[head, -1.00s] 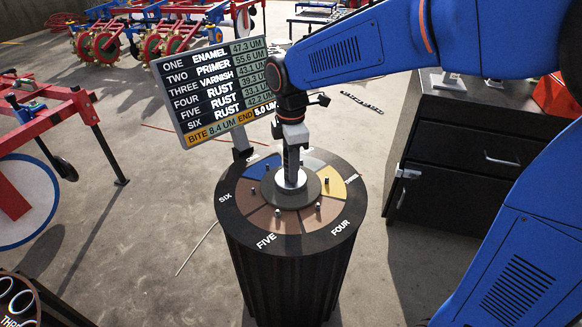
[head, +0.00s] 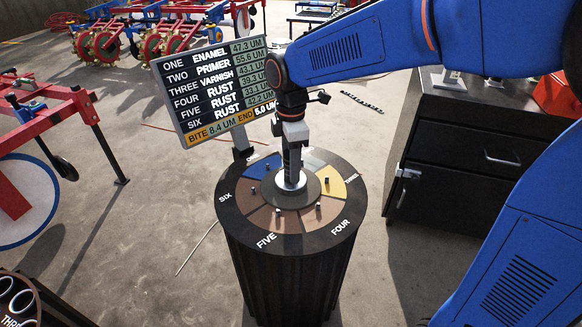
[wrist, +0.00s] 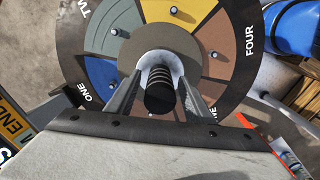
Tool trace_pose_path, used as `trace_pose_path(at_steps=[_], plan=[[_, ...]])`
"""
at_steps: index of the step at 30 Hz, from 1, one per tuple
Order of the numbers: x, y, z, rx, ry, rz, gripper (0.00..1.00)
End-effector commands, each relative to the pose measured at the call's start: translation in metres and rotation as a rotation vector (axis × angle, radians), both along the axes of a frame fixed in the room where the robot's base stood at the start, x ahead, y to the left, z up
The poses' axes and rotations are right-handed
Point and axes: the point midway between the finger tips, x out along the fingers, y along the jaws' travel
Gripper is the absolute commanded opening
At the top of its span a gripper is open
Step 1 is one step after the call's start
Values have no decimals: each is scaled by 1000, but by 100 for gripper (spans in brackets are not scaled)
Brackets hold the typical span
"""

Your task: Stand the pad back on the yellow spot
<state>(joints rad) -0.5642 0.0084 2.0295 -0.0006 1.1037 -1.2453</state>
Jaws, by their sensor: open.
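The pad (head: 291,181) is a pale round disc on the grey centre hub of the drum, and its white rim and black ribbed handle (wrist: 160,96) show in the wrist view. My gripper (head: 291,160) points down over it. Its fingers stand open on either side of the handle (wrist: 160,80), and I cannot tell whether they touch it. The yellow spot (head: 333,188) is a sector at the right of the drum top, labelled THREE, with a small peg on it. It also shows at the top of the wrist view (wrist: 184,12).
The dark ribbed drum (head: 290,265) has blue, grey and brown sectors with small pegs. A readout board (head: 212,88) stands behind it. A black cabinet (head: 470,150) is at the right, and red farm machinery (head: 50,130) at the left. Bare concrete floor lies between.

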Motion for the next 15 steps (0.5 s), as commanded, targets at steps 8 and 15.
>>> trace_pose_path(at_steps=[8, 15], plan=[[0, 0, 53, 2, -4, 0, 48], [1, 0, 92, 1, -2, 0, 48]])
